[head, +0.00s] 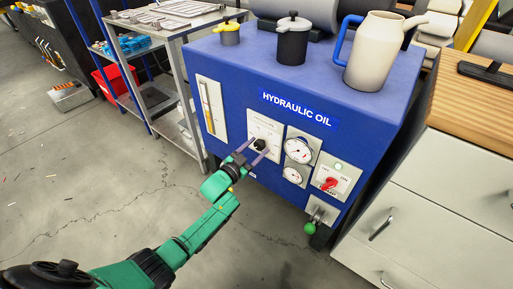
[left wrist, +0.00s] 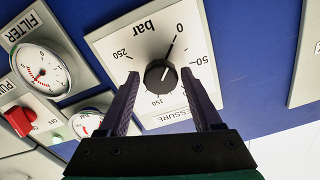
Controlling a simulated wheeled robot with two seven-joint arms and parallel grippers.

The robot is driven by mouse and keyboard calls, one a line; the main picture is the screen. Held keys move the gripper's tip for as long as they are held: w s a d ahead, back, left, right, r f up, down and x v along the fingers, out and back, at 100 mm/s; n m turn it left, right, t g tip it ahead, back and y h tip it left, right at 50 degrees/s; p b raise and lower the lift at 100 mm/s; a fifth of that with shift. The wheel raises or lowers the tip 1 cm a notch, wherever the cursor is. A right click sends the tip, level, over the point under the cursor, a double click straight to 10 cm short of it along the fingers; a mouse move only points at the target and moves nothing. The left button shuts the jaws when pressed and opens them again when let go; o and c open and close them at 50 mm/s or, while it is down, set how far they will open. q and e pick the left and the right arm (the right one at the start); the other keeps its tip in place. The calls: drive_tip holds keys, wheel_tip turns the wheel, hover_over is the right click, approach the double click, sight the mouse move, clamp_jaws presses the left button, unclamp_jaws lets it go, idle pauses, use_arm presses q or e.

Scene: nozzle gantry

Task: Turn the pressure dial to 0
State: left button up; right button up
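The pressure dial is a black round knob (head: 260,143) on a white plate (head: 264,130) on the front of the blue hydraulic oil cabinet. In the left wrist view the knob (left wrist: 159,76) has a thin pointer aimed toward the 0 mark; "bar" and the numbers appear upside down. My left gripper (head: 254,149) is at the plate, and its dark fingers (left wrist: 160,80) stand open on either side of the knob. A gap shows between each finger and the knob, so it looks ungripped. My right gripper is in neither view.
Two round gauges (head: 299,150) and a plate with a red switch (head: 329,184) sit right of the dial. A green-tipped valve (head: 310,228) is below. A metal cart (head: 178,30) stands left; a drawer cabinet (head: 430,195) stands right.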

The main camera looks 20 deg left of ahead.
use_arm(q)
drive_tip(key=shift+o, duration=0.2)
drive_tip(key=shift+s+a+r, duration=0.1)
drive_tip(key=shift+s, duration=0.15)
drive_tip(key=p+v, duration=0.3)
drive_tip(key=v, duration=1.1)
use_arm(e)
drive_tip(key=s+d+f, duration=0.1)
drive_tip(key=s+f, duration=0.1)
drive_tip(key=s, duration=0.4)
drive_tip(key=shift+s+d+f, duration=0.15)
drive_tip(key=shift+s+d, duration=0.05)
